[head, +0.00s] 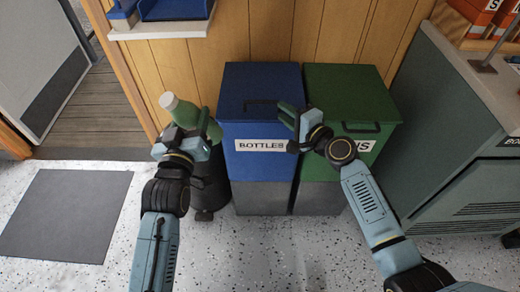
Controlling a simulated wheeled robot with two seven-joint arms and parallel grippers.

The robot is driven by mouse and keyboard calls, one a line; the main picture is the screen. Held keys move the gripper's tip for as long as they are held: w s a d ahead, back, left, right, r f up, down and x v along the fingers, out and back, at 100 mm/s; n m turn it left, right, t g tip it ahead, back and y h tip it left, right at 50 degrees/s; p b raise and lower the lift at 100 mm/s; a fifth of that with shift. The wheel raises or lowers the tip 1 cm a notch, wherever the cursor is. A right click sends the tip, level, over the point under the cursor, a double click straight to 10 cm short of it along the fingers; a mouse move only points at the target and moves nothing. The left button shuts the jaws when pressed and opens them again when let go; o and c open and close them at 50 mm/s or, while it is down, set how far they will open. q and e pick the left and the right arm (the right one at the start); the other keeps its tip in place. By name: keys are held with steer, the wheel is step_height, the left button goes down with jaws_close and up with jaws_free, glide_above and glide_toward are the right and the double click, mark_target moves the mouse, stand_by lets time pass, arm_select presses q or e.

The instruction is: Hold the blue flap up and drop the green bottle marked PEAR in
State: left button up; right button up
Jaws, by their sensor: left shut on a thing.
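My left gripper (187,130) is shut on a green bottle (184,112) with a pale cap, held tilted left of the blue bin (262,168). Any marking on the bottle is too small to read. The bin is marked BOTTLES, and its blue flap (250,82) lies down, with a dark handle (262,104) near its front edge. My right gripper (295,113) seems open and empty at the flap's front right corner, to the right of the handle. I cannot tell whether it touches the flap.
A green bin (350,85) stands close on the right, its label partly hidden by my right arm. A dark bin (211,190) stands behind my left gripper. A grey cabinet (430,120) is at the right, a shelf with blue trays (175,10) at upper left.

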mark_target(270, 102)
steer(key=shift+x, duration=3.55)
jaws_close()
steer(key=shift+o, duration=0.6)
jaws_free()
